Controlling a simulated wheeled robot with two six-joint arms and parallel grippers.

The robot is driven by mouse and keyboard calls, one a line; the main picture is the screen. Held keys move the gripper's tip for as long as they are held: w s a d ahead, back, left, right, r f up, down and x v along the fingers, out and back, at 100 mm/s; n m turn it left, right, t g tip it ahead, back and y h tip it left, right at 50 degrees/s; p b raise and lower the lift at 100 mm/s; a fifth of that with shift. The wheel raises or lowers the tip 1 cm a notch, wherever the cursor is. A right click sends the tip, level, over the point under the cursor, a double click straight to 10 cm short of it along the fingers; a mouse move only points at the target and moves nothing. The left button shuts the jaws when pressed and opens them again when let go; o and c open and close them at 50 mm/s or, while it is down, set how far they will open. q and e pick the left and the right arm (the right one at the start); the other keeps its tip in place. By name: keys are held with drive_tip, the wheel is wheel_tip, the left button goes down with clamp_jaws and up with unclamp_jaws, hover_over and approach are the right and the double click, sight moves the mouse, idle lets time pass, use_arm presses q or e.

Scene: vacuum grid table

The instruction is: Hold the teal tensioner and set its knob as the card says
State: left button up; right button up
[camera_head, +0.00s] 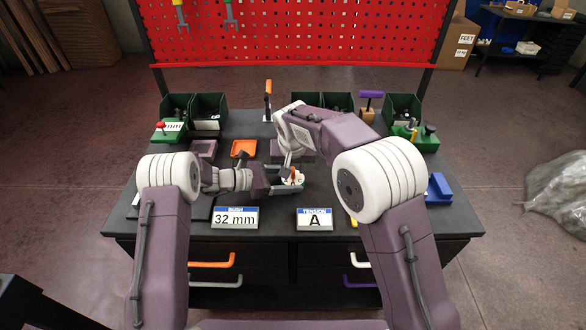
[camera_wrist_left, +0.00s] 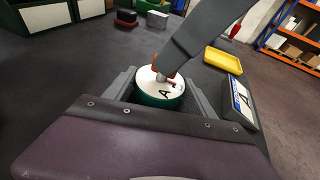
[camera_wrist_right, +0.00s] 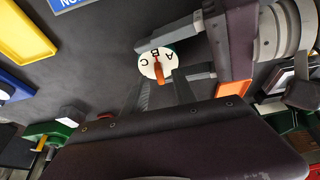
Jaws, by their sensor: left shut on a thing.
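The teal tensioner (camera_wrist_left: 158,94) has a white dial lettered A, B and C with an orange knob (camera_wrist_right: 159,68). The knob's red mark appears to be by B. My left gripper (camera_head: 283,186) is shut on the tensioner's body, one finger on each side in the left wrist view. My right gripper (camera_wrist_right: 161,88) is over the dial, its fingers apart and the knob between or just beyond their tips; contact is unclear. The tension card (camera_head: 314,219) reads A and stands at the table's front.
A second card (camera_head: 235,217) reads bush 32 mm. An orange tray (camera_head: 243,149) lies behind my left gripper. Green bins (camera_head: 209,114) line the back, below a red pegboard (camera_head: 290,32). A blue block (camera_head: 438,187) sits at the right edge.

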drive_tip(key=shift+x, duration=0.8)
clamp_jaws()
drive_tip(key=m+h, duration=0.1)
drive_tip(key=m, duration=0.1)
drive_tip(key=m+h, duration=0.1)
drive_tip(key=m, duration=0.2)
drive_tip(key=shift+a+m+g, duration=0.2)
drive_tip(key=shift+m+g, duration=0.1)
drive_tip(key=m, duration=0.2)
drive_tip(key=m+g+h, duration=0.1)
drive_tip(key=m, duration=0.1)
drive_tip(key=shift+w+a+m+h, duration=0.1)
drive_tip(key=shift+w+m+h, duration=0.05)
drive_tip(key=shift+m+h, duration=0.15)
